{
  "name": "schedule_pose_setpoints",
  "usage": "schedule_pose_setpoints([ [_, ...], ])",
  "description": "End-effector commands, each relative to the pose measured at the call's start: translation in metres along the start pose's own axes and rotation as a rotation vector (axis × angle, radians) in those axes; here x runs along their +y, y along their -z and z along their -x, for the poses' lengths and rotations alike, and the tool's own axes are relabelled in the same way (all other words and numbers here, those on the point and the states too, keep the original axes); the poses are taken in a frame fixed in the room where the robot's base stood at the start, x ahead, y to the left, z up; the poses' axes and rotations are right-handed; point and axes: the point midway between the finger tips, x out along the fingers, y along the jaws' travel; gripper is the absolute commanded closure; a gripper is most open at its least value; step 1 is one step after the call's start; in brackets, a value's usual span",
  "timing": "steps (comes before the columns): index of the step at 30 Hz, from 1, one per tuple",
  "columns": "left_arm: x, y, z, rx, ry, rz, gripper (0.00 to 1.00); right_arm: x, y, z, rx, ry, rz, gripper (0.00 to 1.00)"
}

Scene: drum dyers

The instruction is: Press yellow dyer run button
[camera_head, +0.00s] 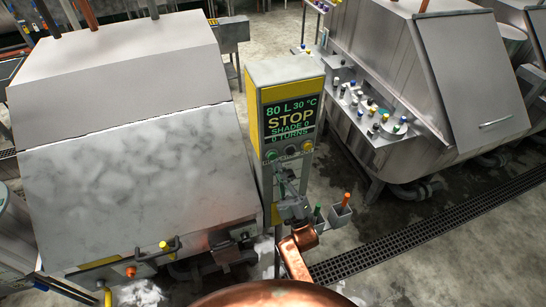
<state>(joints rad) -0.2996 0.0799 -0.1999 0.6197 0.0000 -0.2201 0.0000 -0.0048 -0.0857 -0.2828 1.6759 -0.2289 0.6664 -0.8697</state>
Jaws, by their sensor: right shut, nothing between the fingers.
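The yellow dyer's control post (262,100) stands upright in the middle, grey with yellow bands. Its dark display (290,115) reads 80 L 30 °C, STOP, SHADE 0, 0 TURNS. The gripper hides part of the lower panel. My left gripper is out of view.
A large grey dyer (130,170) with a closed sloping lid fills the left. Small holders with green and orange handles (346,200) sit right of the post. Another dyer (400,70) with a bottle shelf stands at right. A floor grate (430,225) runs between.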

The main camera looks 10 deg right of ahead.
Motion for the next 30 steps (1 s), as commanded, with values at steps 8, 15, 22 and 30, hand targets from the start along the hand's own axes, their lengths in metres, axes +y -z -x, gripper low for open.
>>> schedule_pose_setpoints([
  [8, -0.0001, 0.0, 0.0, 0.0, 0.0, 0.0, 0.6, 0.0, -0.0001, 0.0001, 0.0, 0.0, 0.0, 1.0],
  [15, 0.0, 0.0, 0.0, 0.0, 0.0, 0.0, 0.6, 0.0, -0.0001, 0.0001, 0.0, 0.0, 0.0, 1.0],
  [22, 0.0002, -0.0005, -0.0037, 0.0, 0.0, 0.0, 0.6, -0.003, -0.0027, -0.0031, 0.0, 0.0, 0.0, 1.0],
  [30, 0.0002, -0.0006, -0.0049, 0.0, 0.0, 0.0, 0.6, -0.0043, -0.0045, -0.0058, 0.0, 0.001, 0.0, 1.0],
])
